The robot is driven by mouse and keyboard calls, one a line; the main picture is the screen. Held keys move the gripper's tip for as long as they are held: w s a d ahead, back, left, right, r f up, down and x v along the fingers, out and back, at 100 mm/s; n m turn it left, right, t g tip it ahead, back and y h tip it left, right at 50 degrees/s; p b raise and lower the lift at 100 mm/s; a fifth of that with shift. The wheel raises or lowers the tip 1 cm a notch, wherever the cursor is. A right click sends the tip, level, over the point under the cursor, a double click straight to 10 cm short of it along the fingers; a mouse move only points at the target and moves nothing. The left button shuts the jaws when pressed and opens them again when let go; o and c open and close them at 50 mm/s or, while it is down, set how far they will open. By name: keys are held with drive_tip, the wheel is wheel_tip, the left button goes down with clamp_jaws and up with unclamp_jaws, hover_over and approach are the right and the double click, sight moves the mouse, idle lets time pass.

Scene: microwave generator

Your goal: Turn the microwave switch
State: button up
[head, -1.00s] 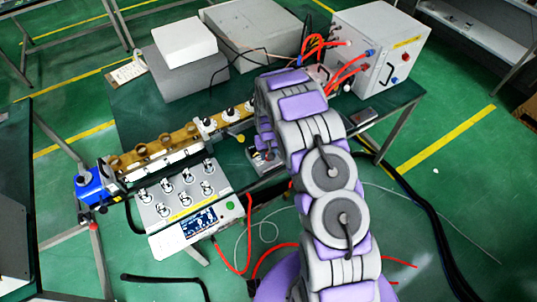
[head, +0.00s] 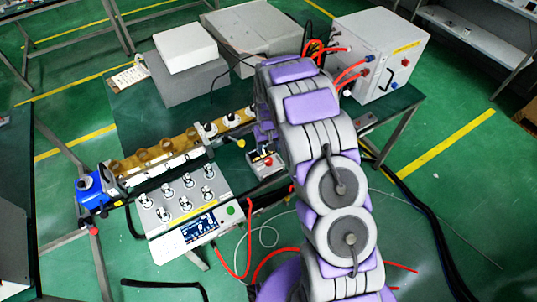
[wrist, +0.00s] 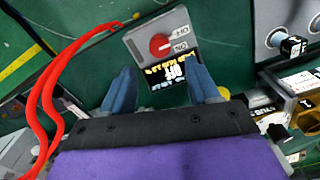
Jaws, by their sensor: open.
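The microwave switch is a red round knob (wrist: 160,45) on a grey box (wrist: 181,24) with ON/OFF-style lettering in the wrist view. In the head view the switch box (head: 264,160) sits on the green table, beside my arm. My gripper (wrist: 164,82) shows two blue fingers spread apart, with nothing between them. I cannot tell the exact gap to the knob. In the head view my gripper is mostly hidden by my arm.
A control panel with several black-and-white knobs (head: 178,208) stands left of the switch box. A brass waveguide (head: 170,148) runs behind it. Red cables (wrist: 48,95) hang left of the box in the wrist view. A white cabinet (head: 383,50) stands at the back right.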

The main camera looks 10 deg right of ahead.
wheel_tip(320, 180, up, 9)
idle(0.3)
idle(0.5)
drive_tip(key=s+r+b, duration=0.1)
drive_tip(key=s+r, duration=0.4)
drive_tip(key=s, duration=0.5)
drive_tip(key=s+r+g+b, duration=0.1)
drive_tip(key=s+r+b, duration=0.1)
drive_tip(key=s+r, duration=0.5)
drive_tip(key=s+r+b, duration=0.1)
drive_tip(key=s+r, duration=0.2)
drive_tip(key=s, duration=0.9)
drive_tip(key=s+b, duration=0.1)
drive_tip(key=s, duration=1.2)
drive_tip(key=shift+f+m+g, duration=0.2)
drive_tip(key=shift+m+g, duration=0.2)
